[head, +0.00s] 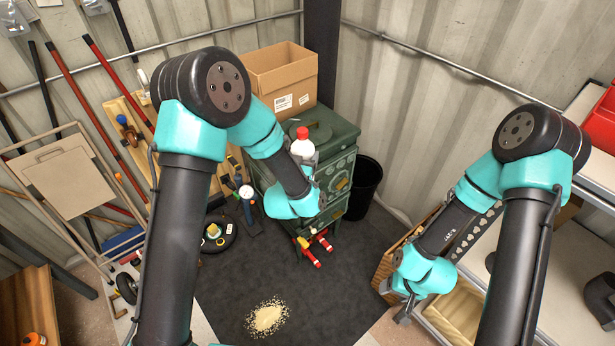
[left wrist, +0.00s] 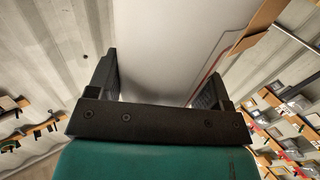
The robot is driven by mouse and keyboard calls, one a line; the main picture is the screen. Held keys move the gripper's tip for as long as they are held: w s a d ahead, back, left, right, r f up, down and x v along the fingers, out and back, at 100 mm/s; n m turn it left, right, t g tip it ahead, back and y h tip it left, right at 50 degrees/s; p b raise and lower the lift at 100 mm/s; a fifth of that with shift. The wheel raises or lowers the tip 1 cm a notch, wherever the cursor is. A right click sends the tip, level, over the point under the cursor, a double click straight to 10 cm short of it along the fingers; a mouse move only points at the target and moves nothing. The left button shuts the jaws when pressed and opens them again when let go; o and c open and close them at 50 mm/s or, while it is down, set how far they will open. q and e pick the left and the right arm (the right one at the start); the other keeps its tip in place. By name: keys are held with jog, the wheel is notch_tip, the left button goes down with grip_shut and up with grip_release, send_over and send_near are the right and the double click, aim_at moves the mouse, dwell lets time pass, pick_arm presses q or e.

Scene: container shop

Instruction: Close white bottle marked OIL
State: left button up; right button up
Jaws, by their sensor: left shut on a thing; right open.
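The white bottle (head: 301,149) has a red cap (head: 302,132) at its top and stands roughly upright in front of the green cabinet in the head view. Its marking cannot be read. My left gripper (left wrist: 158,90) is shut on the bottle, whose pale side (left wrist: 165,45) fills the space between the black fingers in the left wrist view. In the head view my left wrist hides the lower part of the bottle. My right gripper (head: 404,309) is open and low at the right, apart from the bottle. Whether the cap is tight cannot be told.
A green cabinet (head: 340,170) with a cardboard box (head: 283,75) on its top stands behind the bottle. A black bin (head: 364,185) is right of it. Red-handled valves (head: 314,250) stick out below. Pale grains (head: 267,318) lie on the dark floor mat.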

pick_arm(q)
jog(key=r+y, duration=0.1)
jog(key=r, duration=0.2)
jog(key=a+r+n, duration=0.1)
jog(key=r, duration=0.3)
jog(key=a+r+y, duration=0.1)
jog(key=r, duration=0.3)
jog(key=shift+r+n+y, duration=0.1)
jog(key=shift+n+y, duration=0.2)
jog(key=s+a+r, duration=0.1)
jog(key=s+r, duration=0.3)
jog(key=r, duration=0.5)
jog(key=s+a+r+y, duration=0.1)
jog(key=s+a+r, duration=0.1)
jog(key=s+r, duration=0.3)
jog(key=s+a+r+n, duration=0.1)
jog(key=s+r, duration=0.4)
jog(key=r, duration=0.8)
jog(key=shift+s+a+r+y, duration=0.15)
jog(key=shift+a+r+y, duration=0.15)
jog(key=shift+a+r, duration=0.15)
